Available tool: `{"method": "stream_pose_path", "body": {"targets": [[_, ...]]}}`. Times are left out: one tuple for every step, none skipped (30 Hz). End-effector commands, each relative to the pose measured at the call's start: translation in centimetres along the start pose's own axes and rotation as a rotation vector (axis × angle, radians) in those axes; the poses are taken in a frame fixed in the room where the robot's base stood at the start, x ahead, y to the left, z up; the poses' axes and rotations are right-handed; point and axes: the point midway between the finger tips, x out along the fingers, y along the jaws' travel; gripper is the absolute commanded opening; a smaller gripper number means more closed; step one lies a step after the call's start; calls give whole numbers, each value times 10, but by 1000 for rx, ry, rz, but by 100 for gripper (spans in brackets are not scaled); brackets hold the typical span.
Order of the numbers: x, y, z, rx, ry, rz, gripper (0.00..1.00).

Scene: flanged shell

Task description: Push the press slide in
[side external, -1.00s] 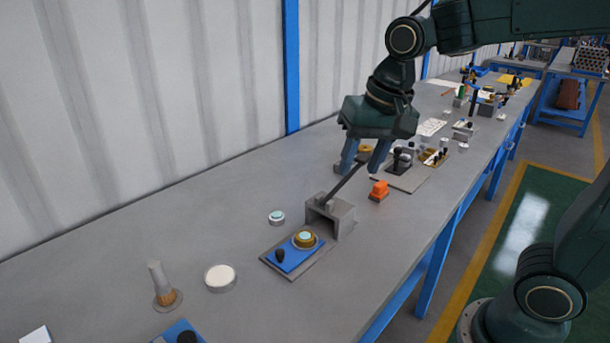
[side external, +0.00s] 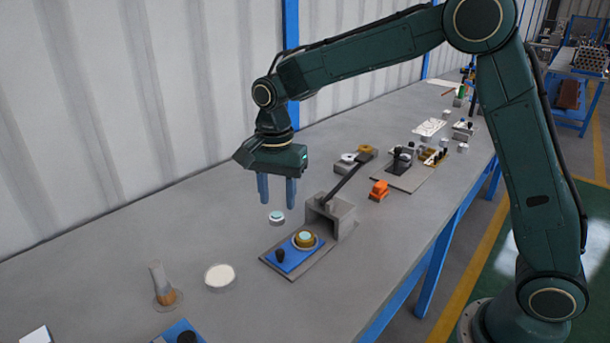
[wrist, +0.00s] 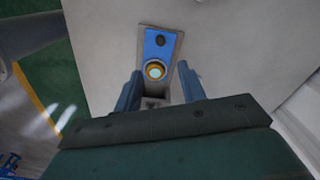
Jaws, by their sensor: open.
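The press slide is a blue plate (side external: 287,258) on a grey base, in front of a grey press housing (side external: 340,214) with a dark lever. It carries a black knob (side external: 280,256) at its outer end and a brass ring with a pale teal centre (side external: 305,239) near the housing. My gripper (side external: 277,205) is open and empty, fingers down, above the table to the left of the housing and apart from it. The wrist view shows the blue plate (wrist: 151,48), its knob (wrist: 160,41) and the ring (wrist: 154,71) beyond my open fingers (wrist: 160,85). The housing is partly hidden there.
A small teal-topped disc (side external: 277,217) lies below my fingers. An orange block (side external: 379,190) is right of the housing.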

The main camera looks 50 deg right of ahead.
Motion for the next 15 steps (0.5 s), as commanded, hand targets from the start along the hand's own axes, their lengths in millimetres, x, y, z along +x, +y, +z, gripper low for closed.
{"method": "stream_pose_path", "body": {"targets": [[2,-2,0,5,-1,3,40],[2,-2,0,7,-1,4,40],[2,-2,0,9,-1,4,40],[2,-2,0,9,-1,4,40],[2,-2,0,9,-1,4,40],[3,-2,0,9,-1,4,40],[3,-2,0,9,-1,4,40],[3,-2,0,8,-1,4,40],[4,-2,0,8,-1,4,40],[5,-2,0,8,-1,5,40],[6,-2,0,8,-1,5,40],[8,-2,0,8,-1,6,40],[10,-2,0,8,-1,5,40],[12,-2,0,8,-1,5,40],[15,-2,0,8,-1,5,40]]}}
